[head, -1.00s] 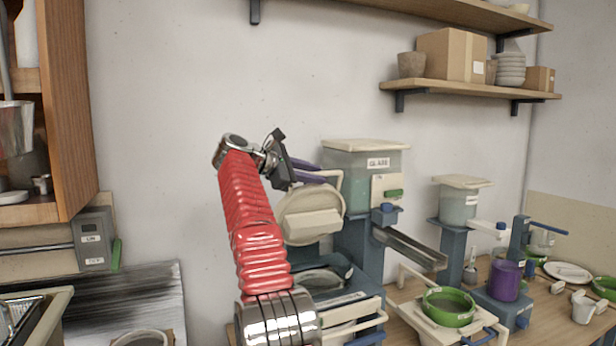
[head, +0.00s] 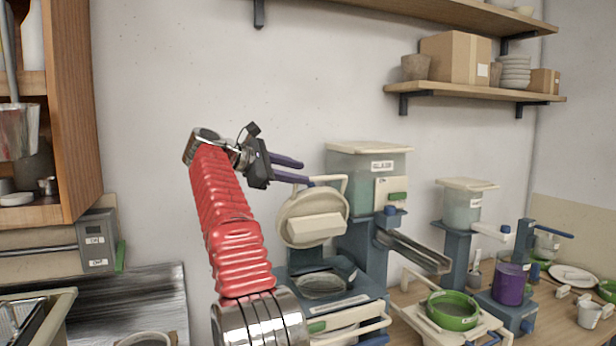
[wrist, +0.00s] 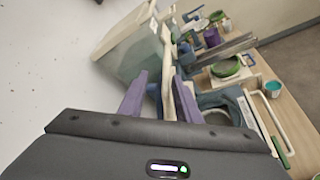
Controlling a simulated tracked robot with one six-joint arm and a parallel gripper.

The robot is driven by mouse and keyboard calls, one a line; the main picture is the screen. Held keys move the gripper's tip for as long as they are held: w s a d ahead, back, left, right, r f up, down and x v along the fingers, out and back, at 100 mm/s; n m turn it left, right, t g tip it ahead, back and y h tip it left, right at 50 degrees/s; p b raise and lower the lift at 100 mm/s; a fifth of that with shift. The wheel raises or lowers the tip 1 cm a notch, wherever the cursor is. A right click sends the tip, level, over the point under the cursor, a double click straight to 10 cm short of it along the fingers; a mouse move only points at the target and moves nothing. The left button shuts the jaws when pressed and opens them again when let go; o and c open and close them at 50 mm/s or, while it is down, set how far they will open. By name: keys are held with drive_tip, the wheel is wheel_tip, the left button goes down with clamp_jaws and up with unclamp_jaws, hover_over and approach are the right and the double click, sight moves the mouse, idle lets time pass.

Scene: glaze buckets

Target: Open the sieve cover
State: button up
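The sieve cover (head: 308,206) is a round cream lid with a thick block on its face and a bar handle (head: 345,186) at its top. It stands raised, nearly upright, above the open round sieve mouth (head: 320,285) of a blue stand. My gripper (head: 307,172) is at the cover's upper left, its two purple fingers apart. The lower fingertip is close to the handle; I cannot tell whether they touch. In the wrist view my gripper (wrist: 160,82) is open, with cream parts showing between and beyond the fingers.
A glaze tank (head: 365,165) stands close behind and right of the cover. A metal chute (head: 415,250), a green bowl (head: 452,312) and a purple cup (head: 510,285) are farther right. Bare wall lies to the left and above.

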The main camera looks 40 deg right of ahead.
drive_tip(key=v, duration=0.6)
idle(0.6)
